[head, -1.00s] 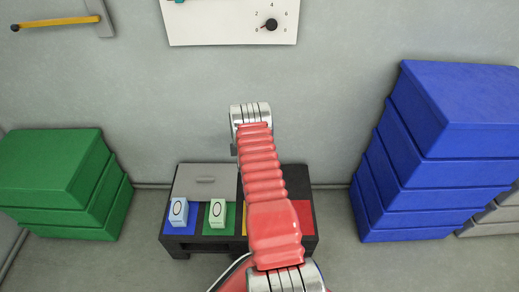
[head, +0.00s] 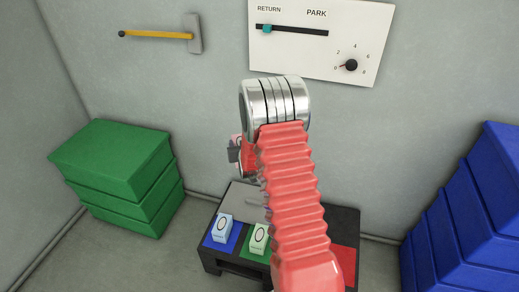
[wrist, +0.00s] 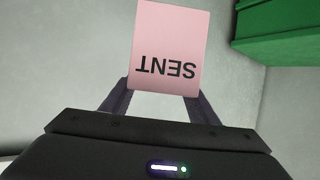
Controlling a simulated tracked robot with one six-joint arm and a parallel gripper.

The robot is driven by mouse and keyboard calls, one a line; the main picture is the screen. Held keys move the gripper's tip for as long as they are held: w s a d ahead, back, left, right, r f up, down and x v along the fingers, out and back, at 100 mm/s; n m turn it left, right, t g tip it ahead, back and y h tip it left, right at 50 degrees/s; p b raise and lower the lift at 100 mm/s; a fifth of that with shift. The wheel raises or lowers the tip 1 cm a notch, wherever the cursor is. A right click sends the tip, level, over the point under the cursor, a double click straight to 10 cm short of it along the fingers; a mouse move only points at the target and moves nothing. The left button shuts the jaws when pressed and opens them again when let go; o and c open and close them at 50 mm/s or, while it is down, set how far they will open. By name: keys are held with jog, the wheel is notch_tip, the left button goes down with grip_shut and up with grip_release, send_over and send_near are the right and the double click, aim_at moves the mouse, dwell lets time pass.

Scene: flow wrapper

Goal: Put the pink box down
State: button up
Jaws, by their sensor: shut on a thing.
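The pink box (wrist: 166,45) is between the two dark fingers of my gripper (wrist: 158,94) in the wrist view. Its face bears the word SENT, which reads upside down there. The gripper is shut on the box and holds it off any surface. In the head view my gripper (head: 234,153) is partly hidden at the left of my red arm, with a small strip of the pink box (head: 236,139) showing. It is in front of the wall, above the low dark table (head: 345,224).
The table has blue, green and red squares. A pale blue box (head: 222,228) and a pale green box (head: 259,238) stand on its left part, beside a grey panel (head: 238,202). Green crates (head: 120,165) stand left, blue crates (head: 490,190) right.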

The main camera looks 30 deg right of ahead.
jog(key=s+a+r+n+y, duration=0.1)
jog(key=s+a+r, duration=0.2)
jog(key=a, duration=0.5)
jog(key=s+a+r+n+y, duration=0.1)
jog(key=s+a+r+y, duration=0.1)
jog(key=s+a+r, duration=0.2)
jog(key=s+a+r+n+t+y, duration=0.1)
jog(key=s+a+r+n, duration=0.1)
jog(key=a+r, duration=0.5)
jog(key=s+a, duration=0.1)
jog(key=a, duration=0.4)
jog(key=shift+s+a+r+y, duration=0.2)
jog(key=shift+s+a+y, duration=0.1)
jog(key=shift+a, duration=0.05)
jog(key=shift+d, duration=0.1)
